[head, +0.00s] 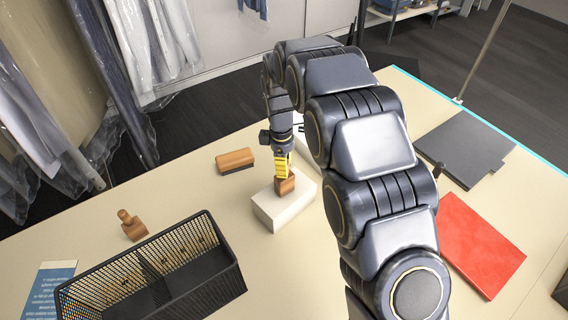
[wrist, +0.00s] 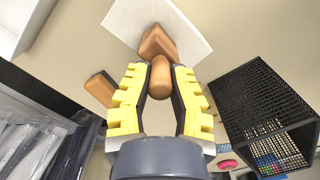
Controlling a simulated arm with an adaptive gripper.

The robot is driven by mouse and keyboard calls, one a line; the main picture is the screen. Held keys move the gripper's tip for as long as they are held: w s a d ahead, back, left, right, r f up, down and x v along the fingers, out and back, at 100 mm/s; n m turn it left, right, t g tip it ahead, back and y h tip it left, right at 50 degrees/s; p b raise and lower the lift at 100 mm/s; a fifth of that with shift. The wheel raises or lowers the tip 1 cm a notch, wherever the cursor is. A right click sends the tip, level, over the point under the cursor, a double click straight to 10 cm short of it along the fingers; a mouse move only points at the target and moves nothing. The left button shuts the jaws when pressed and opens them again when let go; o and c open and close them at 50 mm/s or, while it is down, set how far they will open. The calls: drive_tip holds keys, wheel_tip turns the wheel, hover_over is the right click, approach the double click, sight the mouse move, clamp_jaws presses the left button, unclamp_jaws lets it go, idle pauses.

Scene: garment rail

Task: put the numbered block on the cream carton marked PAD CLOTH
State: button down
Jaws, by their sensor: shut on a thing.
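My gripper (head: 284,172) points down over the near middle of the table. Its yellow fingers are shut on the knob of a brown wooden block, the numbered block (head: 285,186). The knob shows between the fingertips in the wrist view, with the block's wider base (wrist: 157,42) beyond it. No number can be read. A cream carton (head: 278,214) lies directly under the block, and its pale top (wrist: 190,22) also shows behind the base in the wrist view. The base overlaps the carton top; I cannot tell for sure whether it touches. No marking on the carton is legible.
A black mesh basket (head: 225,285) stands front left. A wooden stamp (head: 131,226) and a wooden brush (head: 236,158) lie left of the carton. A white thing behind my arm is partly hidden. A red folder (head: 480,243) and grey folders (head: 465,143) lie right.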

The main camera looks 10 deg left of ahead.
drive_tip(key=shift+f, duration=0.15)
drive_tip(key=c, duration=1.1)
unclamp_jaws()
wheel_tip(320, 180, up, 12)
drive_tip(key=shift+a+r, duration=0.2)
drive_tip(key=shift+a, duration=0.1)
